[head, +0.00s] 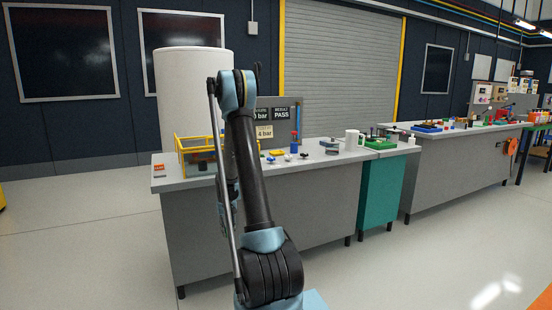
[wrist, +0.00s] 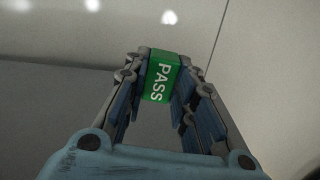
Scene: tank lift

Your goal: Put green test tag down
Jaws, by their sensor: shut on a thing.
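The green test tag (wrist: 161,78) is a small green block with white "PASS" lettering. It sits between the fingertips of my gripper (wrist: 160,85) in the wrist view, with both fingers closed on its sides. Plain light floor shows behind the tag, and no surface is seen touching it. In the head view my arm rises in front of the grey workbench (head: 300,208). The gripper and the tag are hidden there behind the arm.
A yellow frame (head: 182,152) stands at the bench's left end, near a small orange-red block (head: 159,168). Several small parts and a display panel (head: 281,114) are on the bench. A teal cabinet (head: 381,192) and a longer bench (head: 455,170) continue right. The floor in front is clear.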

